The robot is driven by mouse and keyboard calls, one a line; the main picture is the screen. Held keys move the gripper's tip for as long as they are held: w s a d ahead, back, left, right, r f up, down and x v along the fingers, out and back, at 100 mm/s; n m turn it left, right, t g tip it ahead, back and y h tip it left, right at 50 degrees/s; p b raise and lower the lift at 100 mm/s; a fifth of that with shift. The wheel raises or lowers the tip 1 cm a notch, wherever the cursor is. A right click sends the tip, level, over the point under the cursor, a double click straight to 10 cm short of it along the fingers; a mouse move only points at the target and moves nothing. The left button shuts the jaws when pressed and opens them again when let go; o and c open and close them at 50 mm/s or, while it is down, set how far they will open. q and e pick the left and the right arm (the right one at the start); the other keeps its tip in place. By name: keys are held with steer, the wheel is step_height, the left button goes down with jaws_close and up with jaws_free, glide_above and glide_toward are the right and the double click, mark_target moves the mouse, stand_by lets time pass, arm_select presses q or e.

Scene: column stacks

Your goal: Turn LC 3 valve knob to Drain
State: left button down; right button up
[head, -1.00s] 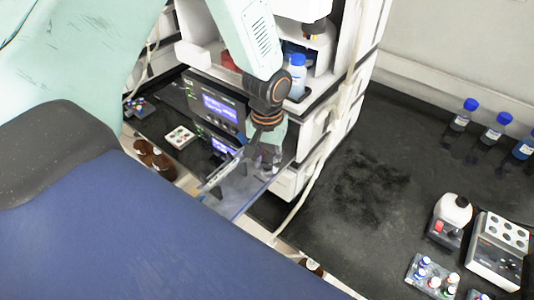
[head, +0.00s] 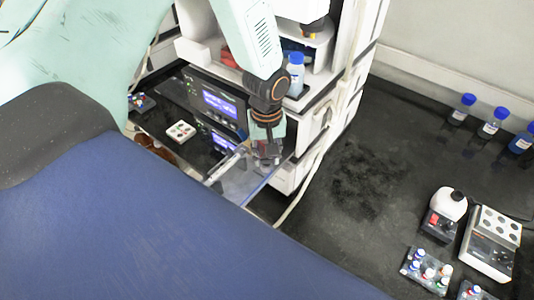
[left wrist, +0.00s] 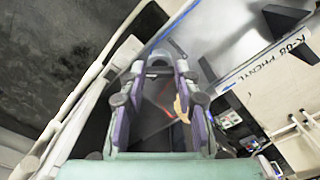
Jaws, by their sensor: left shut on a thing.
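My left gripper (head: 266,158) reaches down in front of the column stack's lower part, beside an open clear panel (head: 236,180). The Drain marking is not readable either. My right gripper is not in view.
Lit display modules (head: 220,104) stand left of the gripper. A blue-capped bottle (head: 295,75) sits on the shelf above. A pale tube (head: 306,180) hangs along the stack's right side. Vial racks (head: 428,272) and a white device (head: 490,245) stand on the black bench at right.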

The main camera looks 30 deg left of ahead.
mark_target(267, 160)
arm_select(q)
steer(key=shift+w+r, duration=0.15)
steer(key=shift+w, duration=0.1)
steer(key=c, duration=1.4)
jaws_free()
steer(key=o, duration=0.4)
steer(key=shift+s+a, duration=0.1)
steer(key=shift+s, duration=0.15)
steer(key=shift+o, duration=0.2)
steer(key=shift+w+r, duration=0.1)
steer(key=shift+r, duration=0.25)
step_height(267, 160, up, 11)
